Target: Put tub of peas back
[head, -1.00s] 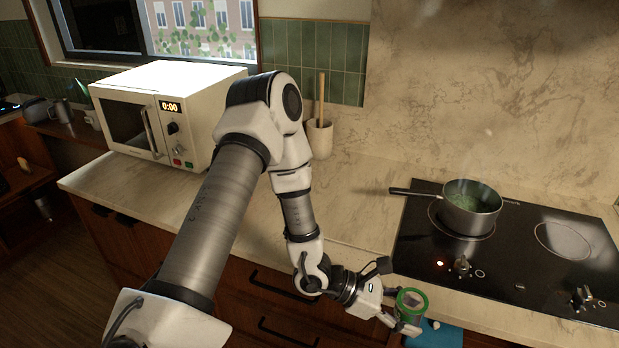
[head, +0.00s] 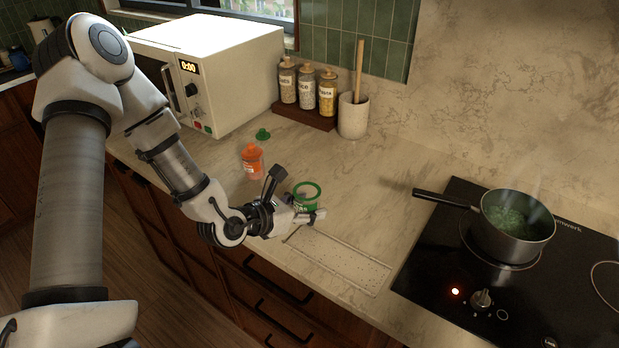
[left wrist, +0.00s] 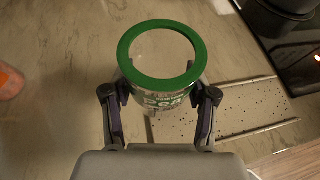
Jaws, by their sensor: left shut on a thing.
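The tub of peas (head: 306,190) is a clear tub with a green rim. My left gripper (head: 302,214) is shut on it above the worktop, left of the pale rectangular area. In the left wrist view the tub (left wrist: 163,96) is upright between both fingers (left wrist: 160,97), its open top facing the camera. It looks empty, with a pale inside and green print on its side. Whether its base touches the worktop is hidden. A green lid-like piece (head: 263,134) lies on the worktop near the microwave. My right gripper is not in view.
A jar with an orange top (head: 253,163) stands behind the gripper. A speckled pale rectangle (head: 340,262) lies to the right. A steaming pot of green contents (head: 517,228) sits on the hob. Labelled jars (head: 307,90), a utensil crock (head: 353,117) and the microwave (head: 235,75) stand at the back.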

